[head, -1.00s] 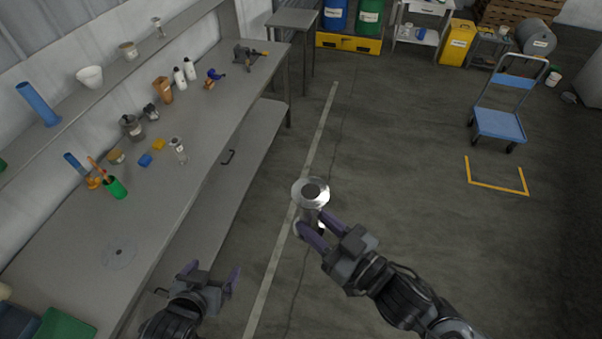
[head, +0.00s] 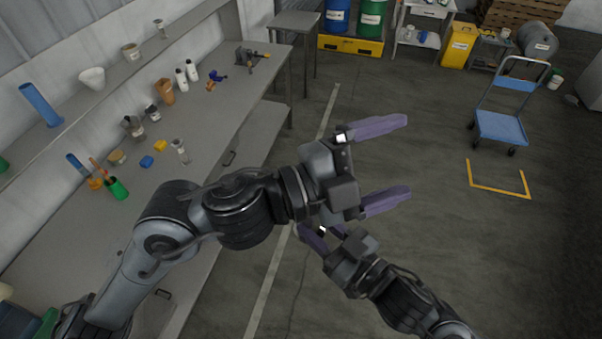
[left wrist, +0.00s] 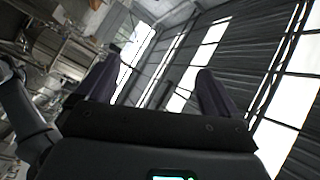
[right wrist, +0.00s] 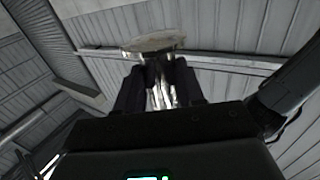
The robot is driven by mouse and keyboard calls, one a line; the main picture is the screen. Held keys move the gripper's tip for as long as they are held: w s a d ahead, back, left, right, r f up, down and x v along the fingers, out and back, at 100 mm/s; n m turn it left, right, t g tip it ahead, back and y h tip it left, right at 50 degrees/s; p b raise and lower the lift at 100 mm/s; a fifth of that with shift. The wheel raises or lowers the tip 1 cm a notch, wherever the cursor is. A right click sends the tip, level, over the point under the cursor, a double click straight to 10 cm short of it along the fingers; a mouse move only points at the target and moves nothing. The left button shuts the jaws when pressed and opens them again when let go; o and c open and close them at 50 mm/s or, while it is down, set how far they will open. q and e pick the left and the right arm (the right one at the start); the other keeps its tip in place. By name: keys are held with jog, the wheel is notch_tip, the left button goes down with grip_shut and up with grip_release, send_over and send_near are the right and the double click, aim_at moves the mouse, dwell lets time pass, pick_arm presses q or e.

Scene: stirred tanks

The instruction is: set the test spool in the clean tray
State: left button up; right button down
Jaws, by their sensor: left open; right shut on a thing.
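The test spool shows in the right wrist view as a shiny metal piece with a wide round flange (right wrist: 152,45). My right gripper (right wrist: 158,86) is shut around its narrow body. In the head view my right gripper (head: 318,236) is partly covered by my left arm, and the spool is hidden there. My left gripper (head: 408,155) is open and empty, stretched across above and in front of the right one. Its spread fingers also show in the left wrist view (left wrist: 155,78). I cannot make out a clean tray for certain.
The long grey bench (head: 215,115) at the left holds bottles, a green cup (head: 117,189) and small blocks. A green item (head: 47,322) lies at its near end, mostly hidden. The floor to the right is open up to a blue trolley (head: 500,126).

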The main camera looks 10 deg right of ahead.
pick_arm(q)
jog(key=s+d+f+m+g+y, duration=0.4)
jog(key=s+m+y, duration=0.35)
jog(key=m, duration=0.55)
jog(key=w+a+r+m+t+y, duration=0.1)
jog(key=w+a+t+y, duration=0.2)
jog(key=a, duration=0.4)
jog(key=w+a+r+m+y, duration=0.2)
jog(key=w+a+y, duration=0.25)
jog(key=a, duration=0.35)
jog(key=shift+y, duration=0.4)
jog(key=x, duration=1.2)
jog(key=shift+s, duration=0.1)
